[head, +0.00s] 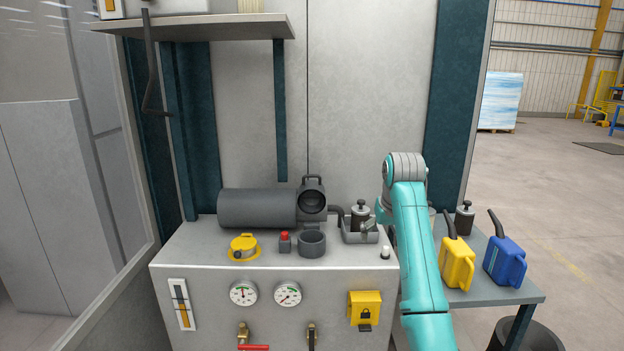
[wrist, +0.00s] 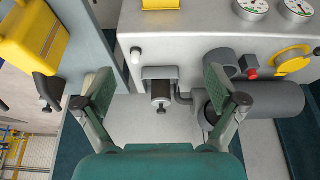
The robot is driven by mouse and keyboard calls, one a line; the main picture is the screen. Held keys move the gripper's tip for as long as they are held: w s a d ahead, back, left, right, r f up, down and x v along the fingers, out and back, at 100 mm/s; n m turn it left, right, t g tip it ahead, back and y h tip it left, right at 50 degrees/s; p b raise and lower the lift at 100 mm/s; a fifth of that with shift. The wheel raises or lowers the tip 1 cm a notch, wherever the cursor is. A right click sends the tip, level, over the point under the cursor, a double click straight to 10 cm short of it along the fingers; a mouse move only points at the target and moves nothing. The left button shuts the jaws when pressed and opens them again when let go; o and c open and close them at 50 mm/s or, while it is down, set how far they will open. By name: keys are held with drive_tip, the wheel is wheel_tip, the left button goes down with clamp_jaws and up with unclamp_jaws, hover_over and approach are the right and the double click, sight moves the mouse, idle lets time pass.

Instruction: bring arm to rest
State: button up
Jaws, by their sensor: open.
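My gripper (wrist: 158,88) is open and empty in the wrist view, its two dark green fingers spread wide. Between and beyond them a small grey tray (wrist: 160,73) with a dark-knobbed canister (wrist: 160,91) stands on the grey cabinet top. In the head view my turquoise arm reaches up at the right end of the cabinet (head: 200,268). Most of my gripper is hidden behind the arm there. The canister (head: 360,214) shows just left of the arm. I see no contact between the fingers and any object.
A dark cylinder (head: 257,208), yellow cap (head: 243,246), red button (head: 284,238) and grey cup (head: 312,243) stand on the cabinet. Yellow (head: 457,264) and blue (head: 505,261) cans stand on a side table (head: 500,292) at right. A shelf (head: 215,28) hangs above. Open floor lies far right.

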drive_tip(key=s+f+t, duration=0.1)
drive_tip(key=s+f, duration=0.3)
drive_tip(key=f, duration=0.9)
drive_tip(key=s+f+t, duration=0.1)
drive_tip(key=s+f, duration=0.2)
drive_tip(key=f, duration=1.1)
drive_tip(key=s+f+t, duration=0.1)
drive_tip(key=s+f, duration=0.6)
drive_tip(key=s, duration=0.3)
drive_tip(key=s+f+t, duration=0.2)
drive_tip(key=s+f, duration=0.6)
drive_tip(key=s, duration=0.2)
drive_tip(key=s+r+t, duration=0.1)
drive_tip(key=s+t, duration=0.1)
drive_tip(key=s, duration=2)
drive_tip(key=s+r+t, duration=0.3)
drive_tip(key=s+r, duration=1.5)
drive_tip(key=s, duration=0.1)
drive_tip(key=shift+s+r, duration=0.35)
